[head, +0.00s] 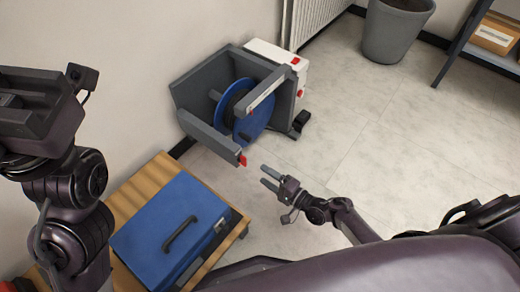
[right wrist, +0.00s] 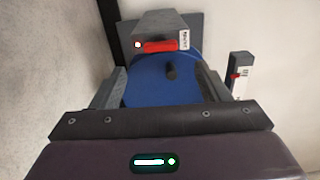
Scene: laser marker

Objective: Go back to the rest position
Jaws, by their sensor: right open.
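My right gripper (head: 267,176) is open and empty. It is above the pale floor, in front and to the right of the laser marker (head: 205,127), apart from it. The marker has a grey open housing, a blue disc (head: 244,108) inside and a grey bar with red ends across it. The right wrist view also shows the blue disc (right wrist: 145,82) and the red-marked grey bar (right wrist: 155,32).
A blue case (head: 165,230) with a dark handle lies on a wooden table (head: 130,192) at lower left. A grey bin (head: 395,32), a white radiator (head: 312,18) and a shelf with a cardboard box (head: 493,37) stand at the back. The floor (head: 400,140) on the right is clear.

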